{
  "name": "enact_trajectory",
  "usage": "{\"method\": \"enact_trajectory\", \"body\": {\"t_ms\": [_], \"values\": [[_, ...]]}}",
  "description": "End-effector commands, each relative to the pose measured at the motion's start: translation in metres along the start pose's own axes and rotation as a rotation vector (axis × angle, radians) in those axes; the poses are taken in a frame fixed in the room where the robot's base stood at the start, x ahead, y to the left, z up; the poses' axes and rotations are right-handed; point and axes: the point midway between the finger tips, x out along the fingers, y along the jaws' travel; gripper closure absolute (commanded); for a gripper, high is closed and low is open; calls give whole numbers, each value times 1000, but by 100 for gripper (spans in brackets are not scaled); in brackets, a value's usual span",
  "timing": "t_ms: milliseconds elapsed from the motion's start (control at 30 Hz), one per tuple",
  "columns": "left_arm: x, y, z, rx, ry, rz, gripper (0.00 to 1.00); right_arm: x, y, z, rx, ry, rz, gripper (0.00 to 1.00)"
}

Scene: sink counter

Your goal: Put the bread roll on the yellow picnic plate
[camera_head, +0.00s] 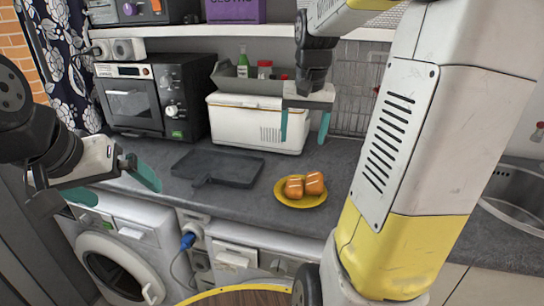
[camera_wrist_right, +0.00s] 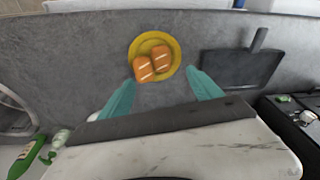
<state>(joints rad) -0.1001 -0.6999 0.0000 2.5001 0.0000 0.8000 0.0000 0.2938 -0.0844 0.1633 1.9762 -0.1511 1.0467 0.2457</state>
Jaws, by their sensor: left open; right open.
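The yellow plate (camera_head: 300,203) lies on the dark counter near its front edge. Two glossy brown bread rolls (camera_head: 304,185) sit side by side on it. In the right wrist view, the yellow plate (camera_wrist_right: 138,45) and the scored bread rolls (camera_wrist_right: 152,66) show beyond the fingertips. My right gripper (camera_head: 304,134) is open and empty. It hangs above the counter, above and behind the plate in the head view, apart from the rolls. My left gripper (camera_head: 114,184) is open and empty at the left, by the counter's front edge above the washing machine.
A dark tray or board (camera_head: 226,168) lies left of the plate. A white cooler box (camera_head: 262,120) and a microwave (camera_head: 150,97) stand along the back. A sink (camera_head: 518,190) is at the right. Free counter surrounds the plate.

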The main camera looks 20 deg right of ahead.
Motion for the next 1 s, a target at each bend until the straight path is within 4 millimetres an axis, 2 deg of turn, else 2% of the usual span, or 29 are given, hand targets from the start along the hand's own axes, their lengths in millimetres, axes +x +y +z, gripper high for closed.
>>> {"method": "enact_trajectory", "body": {"t_ms": [33,200,300,400,600,1000], "values": [[0,0,0,0,0,0,0,-14,-13,24,-54,49,-24,26],[0,0,0,0,0,0,0,-36,-40,93,-206,187,-121,26],[0,0,0,0,0,0,0,-38,-48,126,-274,251,-178,26],[0,0,0,0,0,0,0,-37,-54,149,-322,296,-222,26],[0,0,0,0,0,0,0,-34,-57,166,-358,330,-257,26],[0,0,0,0,0,0,0,-34,-57,165,-357,329,-257,26]]}}
